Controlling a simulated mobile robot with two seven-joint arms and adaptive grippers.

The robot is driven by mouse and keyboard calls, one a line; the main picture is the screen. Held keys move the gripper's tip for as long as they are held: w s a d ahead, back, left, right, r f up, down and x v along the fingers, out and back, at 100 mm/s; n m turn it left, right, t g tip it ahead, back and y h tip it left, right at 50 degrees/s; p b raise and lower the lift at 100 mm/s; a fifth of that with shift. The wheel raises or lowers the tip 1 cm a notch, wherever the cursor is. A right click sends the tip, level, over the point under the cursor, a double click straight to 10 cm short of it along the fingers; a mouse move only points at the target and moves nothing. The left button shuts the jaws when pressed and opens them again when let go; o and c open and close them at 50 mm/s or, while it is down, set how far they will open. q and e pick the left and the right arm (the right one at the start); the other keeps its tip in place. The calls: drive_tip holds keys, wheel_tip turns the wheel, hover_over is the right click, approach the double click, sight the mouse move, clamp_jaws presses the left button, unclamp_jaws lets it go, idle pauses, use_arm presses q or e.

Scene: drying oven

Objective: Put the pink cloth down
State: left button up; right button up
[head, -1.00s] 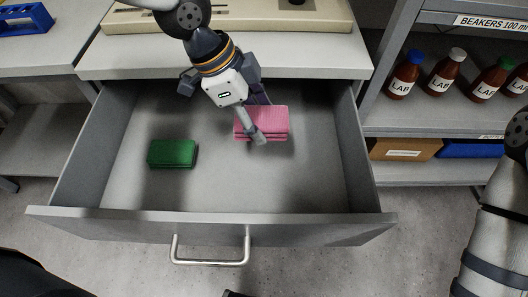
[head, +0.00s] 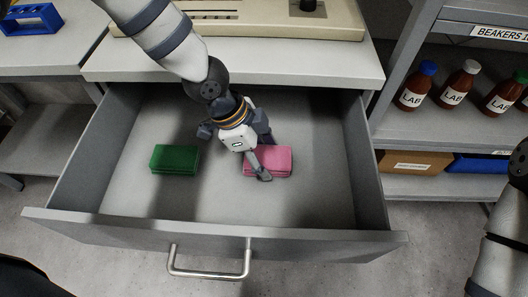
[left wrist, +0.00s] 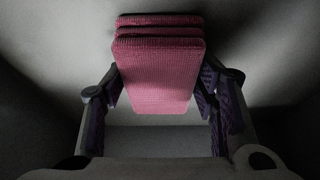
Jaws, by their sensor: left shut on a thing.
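The pink cloth (head: 280,160), a folded ribbed block, is inside the open grey drawer (head: 310,205), right of its middle. My left gripper (head: 262,160) reaches down into the drawer and is shut on the pink cloth. In the left wrist view the cloth (left wrist: 160,65) sits between the two fingers, its folded layers showing at the far end. I cannot tell whether its underside touches the drawer floor. My right gripper is out of view; only part of my right arm shows at the right edge.
A folded green cloth (head: 175,159) lies in the drawer, left of the pink one. The drawer's front panel and metal handle (head: 208,275) face me. Bare drawer floor surrounds both cloths. A shelf with brown bottles (head: 457,84) stands at the right.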

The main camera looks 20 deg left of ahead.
use_arm(q)
drive_tip(key=shift+f, duration=0.2)
drive_tip(key=o, duration=1)
drive_tip(key=shift+o, duration=0.2)
drive_tip(key=shift+r, duration=0.15)
drive_tip(key=p+v, duration=0.1)
drive_tip(key=v, duration=1.1)
drive_tip(key=shift+r+p, duration=0.2)
drive_tip(key=shift+p, duration=0.15)
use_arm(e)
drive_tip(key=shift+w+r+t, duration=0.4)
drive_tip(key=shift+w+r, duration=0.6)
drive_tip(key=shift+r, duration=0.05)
use_arm(q)
drive_tip(key=shift+w, duration=0.1)
